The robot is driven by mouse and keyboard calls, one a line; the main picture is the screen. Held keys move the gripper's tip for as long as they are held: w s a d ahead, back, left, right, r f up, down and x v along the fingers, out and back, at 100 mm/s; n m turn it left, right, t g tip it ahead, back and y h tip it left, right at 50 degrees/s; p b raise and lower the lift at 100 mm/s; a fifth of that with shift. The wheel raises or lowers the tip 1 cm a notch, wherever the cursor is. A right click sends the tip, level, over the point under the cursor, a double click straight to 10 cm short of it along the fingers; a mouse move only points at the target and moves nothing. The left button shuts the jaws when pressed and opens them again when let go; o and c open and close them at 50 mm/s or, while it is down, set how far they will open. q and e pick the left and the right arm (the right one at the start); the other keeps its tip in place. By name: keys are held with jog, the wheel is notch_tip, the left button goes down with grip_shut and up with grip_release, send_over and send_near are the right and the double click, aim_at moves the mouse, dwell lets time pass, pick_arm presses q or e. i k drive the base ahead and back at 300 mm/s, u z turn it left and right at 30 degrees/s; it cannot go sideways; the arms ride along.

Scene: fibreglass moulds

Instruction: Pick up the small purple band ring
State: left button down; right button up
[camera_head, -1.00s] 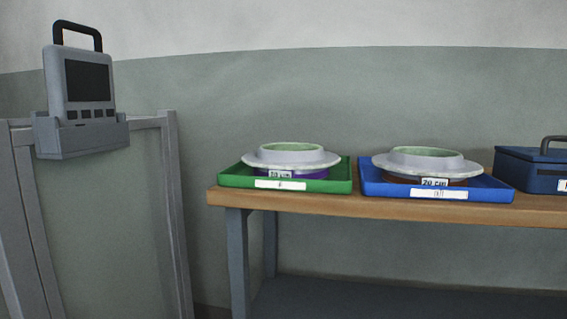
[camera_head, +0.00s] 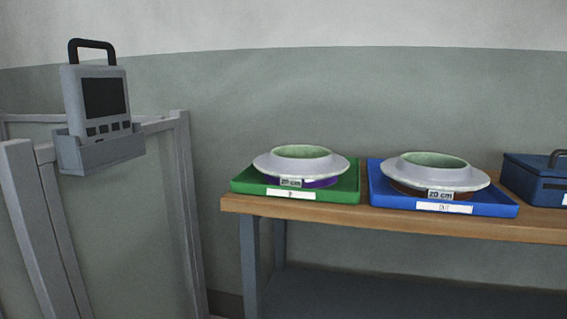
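A purple band (camera_head: 320,183) shows under the rim of a pale grey flanged mould (camera_head: 265,165) with a green inside. Only a part of the purple shows, and I cannot tell whether it is a loose ring. The mould stands in a green tray (camera_head: 345,191) on the wooden bench (camera_head: 400,221). Neither of my grippers is in view.
A blue tray (camera_head: 495,206) beside it holds a similar mould (camera_head: 470,180) with a brown band below its rim. A dark blue box (camera_head: 530,181) stands at the right. A grey device (camera_head: 98,100) sits in a holder on a metal frame (camera_head: 185,210) at left.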

aim_at(304, 165)
jog(key=z, duration=1.65)
jog(key=i, duration=0.1)
jog(key=u, duration=2.9)
jog(key=k, duration=1.15)
jog(key=z, duration=0.65)
jog(key=i, duration=1)
jog(key=z, duration=0.05)
